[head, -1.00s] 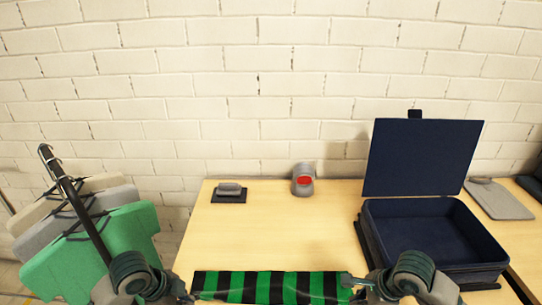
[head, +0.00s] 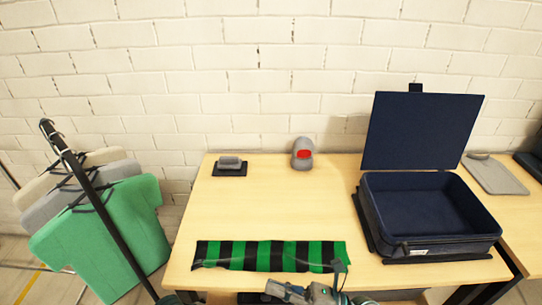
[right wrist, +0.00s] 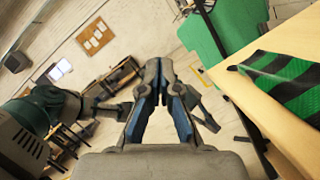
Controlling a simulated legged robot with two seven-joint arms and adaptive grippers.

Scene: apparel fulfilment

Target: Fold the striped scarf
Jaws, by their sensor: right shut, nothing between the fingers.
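The green and black striped scarf (head: 265,256) lies as a flat strip along the front of the table, its right end slightly rumpled. Its end also shows at the right of the right wrist view (right wrist: 290,85). My right gripper (head: 285,291) is below the scarf in the head view, apart from it. In the right wrist view its fingers (right wrist: 163,95) are shut and empty. My left arm shows at the left of that view, and its gripper (right wrist: 118,106) is partly hidden there, so its fingers cannot be read.
An open navy suitcase (head: 430,240) stands at the table's right. A grey and red device (head: 302,155) and a small grey block on a dark pad (head: 229,167) are at the back. A rack with shirts (head: 105,240) stands left. The middle of the table (head: 265,205) is clear.

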